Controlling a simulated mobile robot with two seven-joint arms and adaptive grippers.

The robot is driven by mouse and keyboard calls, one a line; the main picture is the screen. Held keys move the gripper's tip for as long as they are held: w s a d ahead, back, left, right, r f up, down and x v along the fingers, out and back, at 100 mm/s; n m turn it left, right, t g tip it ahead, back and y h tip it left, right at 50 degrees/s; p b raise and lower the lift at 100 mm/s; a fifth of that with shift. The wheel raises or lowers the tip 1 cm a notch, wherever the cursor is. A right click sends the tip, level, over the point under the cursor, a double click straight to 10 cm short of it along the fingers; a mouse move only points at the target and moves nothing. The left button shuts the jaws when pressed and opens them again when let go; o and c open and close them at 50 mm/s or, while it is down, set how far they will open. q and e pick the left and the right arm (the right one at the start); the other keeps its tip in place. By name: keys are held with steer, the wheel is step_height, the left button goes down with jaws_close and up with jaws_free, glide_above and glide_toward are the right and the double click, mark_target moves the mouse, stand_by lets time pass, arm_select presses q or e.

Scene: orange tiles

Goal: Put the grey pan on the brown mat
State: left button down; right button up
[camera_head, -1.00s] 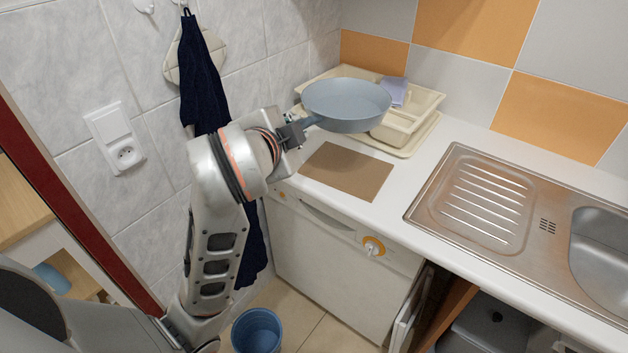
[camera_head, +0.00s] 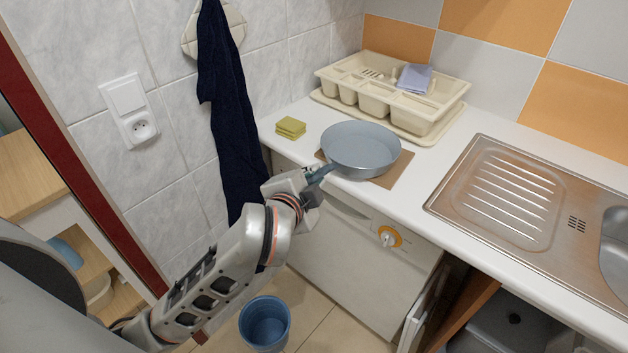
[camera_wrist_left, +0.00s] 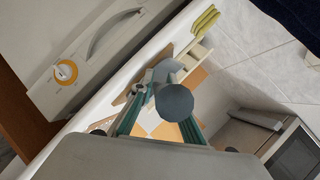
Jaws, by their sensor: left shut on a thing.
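The grey pan (camera_head: 362,150) is level over the brown mat (camera_head: 394,178) in the head view and hides most of it. Mat edges show at the pan's right and lower left. I cannot tell whether the pan's base touches the mat. My left gripper (camera_head: 318,174) is shut on the pan's handle, at the front left of the pan beside the counter edge. In the left wrist view the fingers (camera_wrist_left: 158,120) are around the handle, whose rounded grey end (camera_wrist_left: 174,102) faces the camera. My right gripper is not in view.
A cream dish rack (camera_head: 420,112) with a lilac cloth stands behind the pan. Yellow-green sponges (camera_head: 291,127) lie left of it. The steel sink (camera_head: 500,200) is at the right. A dark towel (camera_head: 228,120) hangs on the left wall. A blue bucket (camera_head: 265,322) stands on the floor.

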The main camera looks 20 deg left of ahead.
arm_select(q)
steer(key=shift+f, duration=0.25)
steer(key=c, duration=2.4)
jaws_free()
steer(key=shift+f, duration=0.2)
steer(key=o, duration=0.4)
steer(key=shift+o, duration=0.2)
steer(key=shift+r, duration=0.1)
